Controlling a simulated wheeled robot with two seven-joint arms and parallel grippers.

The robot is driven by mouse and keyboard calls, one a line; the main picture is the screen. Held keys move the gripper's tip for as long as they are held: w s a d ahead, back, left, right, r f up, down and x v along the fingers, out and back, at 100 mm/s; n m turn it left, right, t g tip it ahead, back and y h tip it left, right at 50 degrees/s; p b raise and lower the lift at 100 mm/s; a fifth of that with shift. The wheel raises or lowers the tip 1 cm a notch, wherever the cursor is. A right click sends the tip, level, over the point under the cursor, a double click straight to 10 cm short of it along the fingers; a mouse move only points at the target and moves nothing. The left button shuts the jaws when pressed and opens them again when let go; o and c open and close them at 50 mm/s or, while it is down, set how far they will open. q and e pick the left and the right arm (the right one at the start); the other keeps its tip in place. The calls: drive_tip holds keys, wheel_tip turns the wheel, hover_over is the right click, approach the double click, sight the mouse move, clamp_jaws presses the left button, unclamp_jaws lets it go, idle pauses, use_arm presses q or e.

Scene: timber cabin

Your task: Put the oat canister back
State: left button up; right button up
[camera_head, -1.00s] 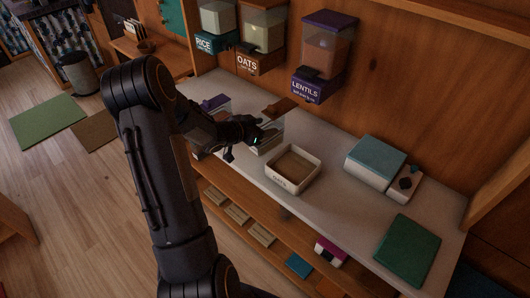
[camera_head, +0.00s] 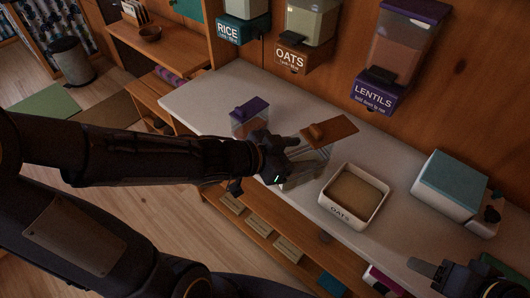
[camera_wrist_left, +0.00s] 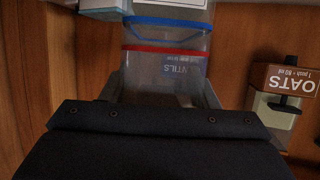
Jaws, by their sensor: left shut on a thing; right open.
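In the left wrist view a clear container with blue and red bands (camera_wrist_left: 165,68) shows between my fingers, with blurred lettering. My right gripper (camera_head: 432,274) is open and empty at the bottom right.
RICE (camera_head: 240,28), OATS (camera_head: 303,55) and LENTILS (camera_head: 376,92) dispensers hang on the wall. The white OATS tray (camera_head: 335,211) stands close right of the canister. A teal-topped box (camera_head: 452,178) is further right. Bare counter (camera_head: 196,92) lies at the left end.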

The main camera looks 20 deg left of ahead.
use_arm(q)
drive_tip(key=w+a+f, duration=0.7)
drive_tip(key=w+f, duration=0.4)
drive_tip(key=f, duration=0.2)
drive_tip(key=shift+w, duration=0.35)
drive_tip(key=shift+f, duration=0.1)
drive_tip(key=o, duration=1.2)
drive_tip(key=shift+o, duration=0.2)
